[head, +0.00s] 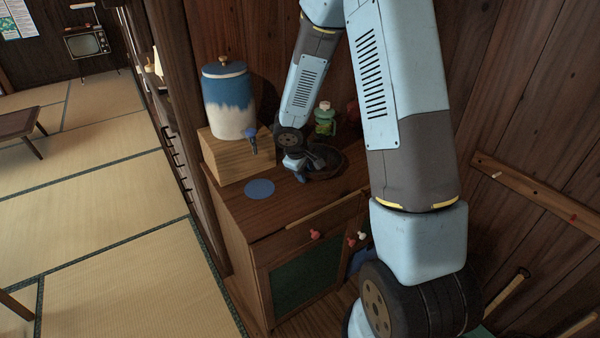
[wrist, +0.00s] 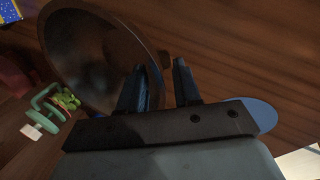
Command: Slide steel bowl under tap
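The dark steel bowl (wrist: 85,50) stands on the wooden cabinet top and shows in the head view (head: 330,171), partly hidden by my arm. My gripper (wrist: 160,70) is at the bowl's near side, low over the cabinet top. Its fingers are apart, one over the bowl's inside and one beyond the rim, with the rim edge between them; contact cannot be told. In the head view my gripper (head: 296,166) is left of the bowl. The tap (head: 252,138) sticks out from a blue-and-white jar (head: 229,105). A flat blue disc (head: 259,188) lies below the tap, apart from the bowl.
The jar stands on a wooden block (head: 232,160). A green bottle (head: 325,122) stands behind the bowl, and a red object (head: 352,111) is beside it. The cabinet top (head: 235,206) looks clear between bowl and disc. A wooden wall closes the right side.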

